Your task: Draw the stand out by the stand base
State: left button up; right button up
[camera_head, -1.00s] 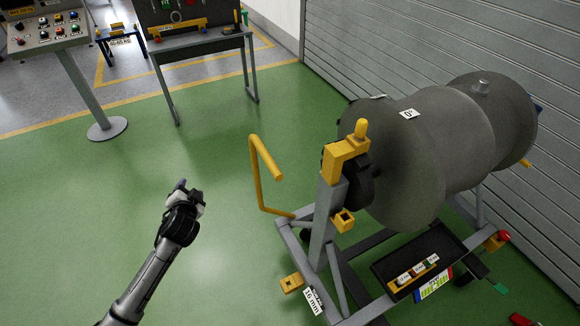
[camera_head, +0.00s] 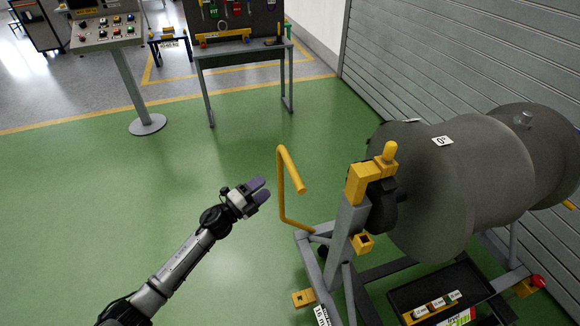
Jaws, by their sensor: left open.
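The stand (camera_head: 345,235) is a grey frame on the right that carries a large grey engine drum (camera_head: 455,180). The stand base (camera_head: 310,262) is its low grey rails near the floor, partly cut off by the lower picture edge. A bent yellow handle (camera_head: 281,190) rises from the base's left corner. My left gripper (camera_head: 262,191) is open and empty, a little left of the yellow handle, with a gap between them. Its purple-tipped fingers point right toward the handle. My right gripper is not in view.
A black tray (camera_head: 400,298) with small labelled yellow blocks sits on the stand. A grey shutter wall (camera_head: 450,60) stands behind the engine. A workbench (camera_head: 240,47) and a control console (camera_head: 105,30) stand at the back. The green floor (camera_head: 90,210) at left is clear.

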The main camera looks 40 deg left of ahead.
aim_at(290, 166)
pick_arm(q)
jog(key=b+x, duration=0.1)
jog(key=x, duration=1.1)
jog(key=shift+a+r, duration=0.1)
jog(key=shift+r, duration=0.05)
jog(key=shift+c, duration=0.3)
grip_shut()
